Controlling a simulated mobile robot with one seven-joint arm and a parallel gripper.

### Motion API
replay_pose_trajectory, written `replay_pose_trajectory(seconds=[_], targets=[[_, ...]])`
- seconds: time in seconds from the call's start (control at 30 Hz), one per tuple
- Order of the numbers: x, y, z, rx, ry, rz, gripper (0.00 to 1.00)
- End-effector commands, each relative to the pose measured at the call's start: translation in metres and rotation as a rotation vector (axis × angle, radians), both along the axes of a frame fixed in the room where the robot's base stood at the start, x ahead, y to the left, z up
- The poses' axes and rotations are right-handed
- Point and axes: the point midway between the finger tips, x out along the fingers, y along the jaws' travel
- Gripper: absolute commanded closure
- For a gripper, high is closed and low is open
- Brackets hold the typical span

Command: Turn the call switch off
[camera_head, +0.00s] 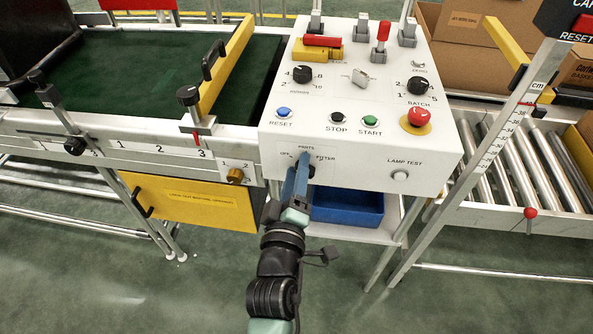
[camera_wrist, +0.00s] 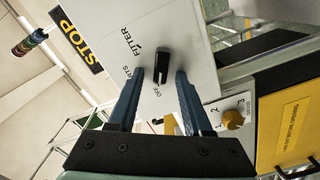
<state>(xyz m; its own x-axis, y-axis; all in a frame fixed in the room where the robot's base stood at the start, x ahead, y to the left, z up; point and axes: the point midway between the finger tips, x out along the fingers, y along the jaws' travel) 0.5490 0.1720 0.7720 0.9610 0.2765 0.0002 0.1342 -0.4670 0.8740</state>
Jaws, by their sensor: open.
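The call switch (camera_wrist: 162,66) is a black knob on the white front panel, with the words PARTS, OFF and FITTER around it. In the wrist view its long side runs roughly along the line between OFF and FITTER; which end is its pointer I cannot tell. My gripper (camera_wrist: 161,73) is open, one blue fingertip on each side of the knob with a small gap showing. In the head view my gripper (camera_head: 303,160) reaches up to the panel and hides most of the switch.
The white control box (camera_head: 437,170) carries a lamp test button (camera_head: 400,175), a red stop button (camera_head: 417,117) and several knobs. A blue bin (camera_head: 347,208) sits below it. A yellow knob (camera_wrist: 232,119) and yellow panel (camera_wrist: 290,122) are to the right in the wrist view.

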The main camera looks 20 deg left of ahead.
Motion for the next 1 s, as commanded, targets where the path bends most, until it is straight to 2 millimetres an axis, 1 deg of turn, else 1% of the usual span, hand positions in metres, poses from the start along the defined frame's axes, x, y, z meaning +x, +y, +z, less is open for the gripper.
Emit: replay_pose_trajectory(seconds=[0.17, 0.27, 0.37, 0.7, 0.9, 1.0], targets=[[-0.002, -0.001, 0.000, 0.001, 0.001, 0.000, 0.50], [-0.010, -0.003, 0.000, 0.001, 0.002, 0.000, 0.50], [-0.024, -0.007, 0.000, 0.001, 0.004, 0.000, 0.50], [-0.085, -0.025, -0.001, 0.000, 0.004, -0.001, 0.50], [-0.112, -0.032, -0.001, 0.000, 0.003, -0.001, 0.50], [-0.119, -0.034, -0.001, 0.000, 0.002, 0.000, 0.50]])
